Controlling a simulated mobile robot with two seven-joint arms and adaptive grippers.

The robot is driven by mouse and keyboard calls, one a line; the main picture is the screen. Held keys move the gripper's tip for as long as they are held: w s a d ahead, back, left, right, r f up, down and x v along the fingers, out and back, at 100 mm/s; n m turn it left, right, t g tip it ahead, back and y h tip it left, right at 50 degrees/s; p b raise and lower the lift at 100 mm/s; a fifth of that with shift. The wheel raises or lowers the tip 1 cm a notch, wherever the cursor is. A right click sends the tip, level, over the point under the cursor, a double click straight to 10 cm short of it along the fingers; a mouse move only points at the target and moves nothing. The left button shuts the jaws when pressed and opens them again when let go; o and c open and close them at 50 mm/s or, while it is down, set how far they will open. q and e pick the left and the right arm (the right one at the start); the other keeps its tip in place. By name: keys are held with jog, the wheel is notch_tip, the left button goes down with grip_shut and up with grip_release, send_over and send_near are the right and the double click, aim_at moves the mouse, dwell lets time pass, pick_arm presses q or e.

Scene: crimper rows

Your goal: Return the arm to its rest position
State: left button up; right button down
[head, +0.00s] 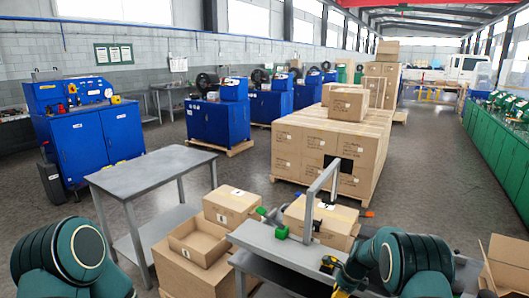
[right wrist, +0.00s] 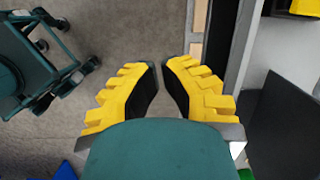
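My right gripper (right wrist: 160,66) shows in the right wrist view with yellow stepped fingers and black inner pads. Its fingertips are drawn close together with only a narrow gap, and nothing is held between them. The fingers point over bare floor beside the edge of a grey table. In the head view my right arm (head: 405,262) reaches in at the lower right, by the grey bench (head: 275,244); its gripper is mostly hidden there. My left arm (head: 75,255) shows at the lower left, bent; its gripper is not in view.
The bench carries a grey upright frame (head: 312,205) and a yellow-and-black tool (head: 328,265). Cartons (head: 232,205) stand behind and beside it. An empty grey table (head: 165,165) is at the left, an open carton (head: 505,262) at the far right.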

jog(key=s+a+f+n, duration=0.2)
jog(key=s+f+n, duration=0.2)
jog(key=s, duration=0.3)
jog(key=s+a+f+n, duration=0.3)
jog(key=s+f+n, duration=0.15)
jog(key=s, duration=0.25)
jog(key=s+a+n, duration=0.3)
jog(key=s+n, duration=0.1)
jog(key=s, duration=0.1)
jog(key=s+a+r+n+b, duration=0.1)
jog(key=s+a+n, duration=0.1)
jog(key=s+n, duration=0.2)
jog(key=s+a+r+n+y, duration=0.1)
jog(key=s+a+n, duration=0.2)
jog(key=s, duration=0.5)
jog(key=shift+a+r+n+b, duration=0.2)
jog(key=shift+a+n+b, duration=0.2)
jog(key=shift+n, duration=0.15)
jog(key=shift+a, duration=0.1)
